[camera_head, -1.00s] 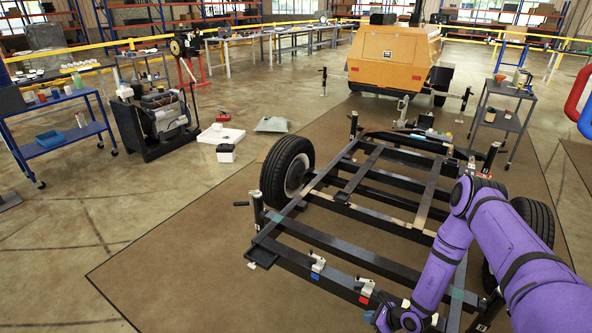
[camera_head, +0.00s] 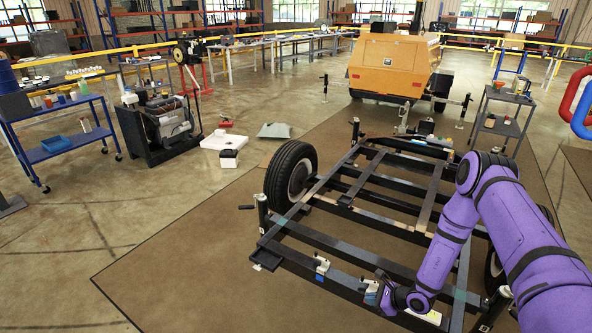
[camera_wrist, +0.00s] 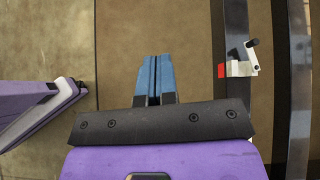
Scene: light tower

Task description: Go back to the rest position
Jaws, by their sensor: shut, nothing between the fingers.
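My gripper (camera_wrist: 153,82) shows in the wrist view with its two blue fingers together and nothing between them. In the head view it is at the lower right (camera_head: 375,293), small and partly hidden by my purple wrist. It is close to the front beam of the black trailer frame (camera_head: 340,283). In the wrist view the fingers point over the brown mat, to the left of the dark frame beam (camera_wrist: 228,110) and apart from it. A white clamp with a red part and a black handle (camera_wrist: 240,66) sits by that beam.
A wheel (camera_head: 291,172) stands at the frame's left side. An orange generator unit (camera_head: 392,66) is behind the frame. A blue cart (camera_head: 62,147) and an engine on a black stand (camera_head: 165,125) are at left. A grey cart (camera_head: 503,120) is at right. The left floor is mostly clear.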

